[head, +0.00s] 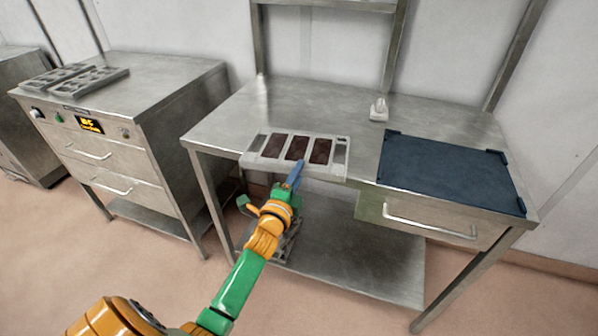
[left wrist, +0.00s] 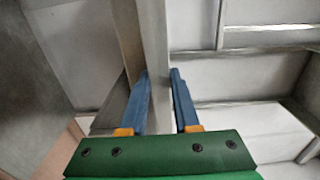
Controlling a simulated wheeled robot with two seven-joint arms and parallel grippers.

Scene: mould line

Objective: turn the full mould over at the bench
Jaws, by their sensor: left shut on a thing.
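The full mould (head: 251,160) is a light grey tray with three dark brown filled cavities and a slot at each end. It lies filled side up at the bench's front left edge, and its front side seems to reach slightly past the edge. I cannot tell whether it touches the top. My left gripper (head: 297,174) is shut on the middle of the mould's front side. In the left wrist view, the blue fingers (left wrist: 161,82) stand on both sides of a grey bar, the mould's rim (left wrist: 158,50). My right gripper is not in view.
The steel bench (head: 325,102) has a dark blue mat (head: 450,170) at the right and a small whitish object (head: 379,110) at the back. Bare top lies behind the mould. A steel cabinet (head: 165,80) with grey moulds (head: 90,80) on it stands left, across a gap.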

